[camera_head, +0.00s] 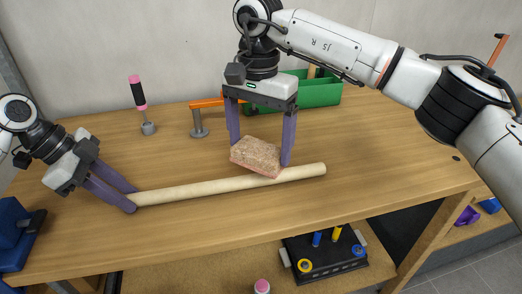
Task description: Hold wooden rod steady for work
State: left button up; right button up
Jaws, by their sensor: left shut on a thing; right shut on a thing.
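The wooden rod (225,186) is a pale round stick lying across the wooden table (390,165), its right end slightly farther back. My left gripper (133,202) is shut on the rod's left end, its purple fingers low at the table. My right gripper (258,150) points down from above and is shut on a rough brown block (256,155) with a pinkish lower edge. The block is tilted at the rod's right part and hides a bit of its far side. I cannot tell whether the block touches the rod.
A pink-and-black-handled tool (137,92) stands in a grey holder behind the rod, beside an orange-topped grey post (198,120). A green bin (320,92) is behind my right gripper. A blue vise-like object (14,235) is at left. A black tray (322,262) sits on the lower shelf.

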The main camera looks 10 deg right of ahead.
jog(key=shift+r, duration=2.25)
pick_arm(q)
jog(key=o, duration=1.1)
